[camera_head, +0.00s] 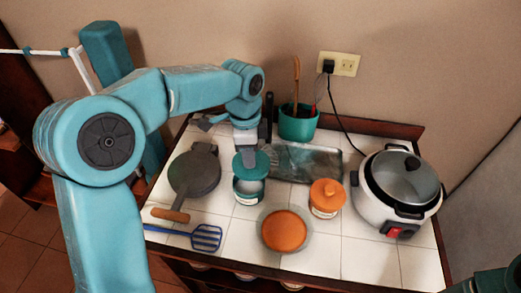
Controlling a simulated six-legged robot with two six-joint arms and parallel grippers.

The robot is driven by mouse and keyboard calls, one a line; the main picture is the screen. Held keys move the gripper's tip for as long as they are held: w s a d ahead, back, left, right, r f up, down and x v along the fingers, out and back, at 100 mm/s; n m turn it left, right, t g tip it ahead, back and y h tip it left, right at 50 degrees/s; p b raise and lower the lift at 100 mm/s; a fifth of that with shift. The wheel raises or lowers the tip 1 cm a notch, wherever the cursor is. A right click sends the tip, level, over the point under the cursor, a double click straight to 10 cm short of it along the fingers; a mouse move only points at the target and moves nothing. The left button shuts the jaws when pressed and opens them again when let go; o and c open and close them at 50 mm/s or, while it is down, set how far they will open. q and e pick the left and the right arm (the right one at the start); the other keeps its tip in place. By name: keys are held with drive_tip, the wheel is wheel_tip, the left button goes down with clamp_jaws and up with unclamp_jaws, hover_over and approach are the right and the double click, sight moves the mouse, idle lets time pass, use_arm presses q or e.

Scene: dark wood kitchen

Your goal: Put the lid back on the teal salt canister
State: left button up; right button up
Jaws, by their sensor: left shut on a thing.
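My left gripper (246,143) points down over the worktop and is shut on the teal lid (251,167). The teal salt canister (248,197) stands upright on the white tiles, with a pale label on its front. The lid is over the back part of the canister's mouth, and a pale strip of the opening shows in front of it. I cannot tell whether lid and rim touch. The lid hides the canister's back rim. My right gripper is out of view; only a piece of my right arm shows at the bottom right corner.
An orange-lidded canister (325,198) and a bowl with orange contents (284,230) stand close by. A grey round pan (194,173) and blue spatula (204,238) lie left. Behind are a dark tray (305,163) and teal utensil pot (298,124). A rice cooker (373,203) stands right.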

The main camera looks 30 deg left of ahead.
sight(246, 170)
use_arm(q)
drive_tip(key=shift+s+a+f, duration=0.1)
drive_tip(key=shift+s+a, duration=0.15)
drive_tip(key=shift+a, duration=0.35)
drive_tip(key=shift+w+d+f+b, duration=0.1)
drive_tip(key=shift+d+f+b, duration=0.1)
drive_tip(key=shift+f+b, duration=0.5)
wheel_tip(246, 170, down, 4)
drive_tip(key=b, duration=0.3)
drive_tip(key=shift+r, duration=0.25)
drive_tip(key=shift+a+f+b, duration=0.1)
drive_tip(key=shift+f+b, duration=0.3)
drive_tip(key=shift+f, duration=0.25)
drive_tip(key=shift+f+p, duration=0.2)
drive_tip(key=shift+p, duration=0.1)
idle(0.6)
drive_tip(key=o, duration=1.6)
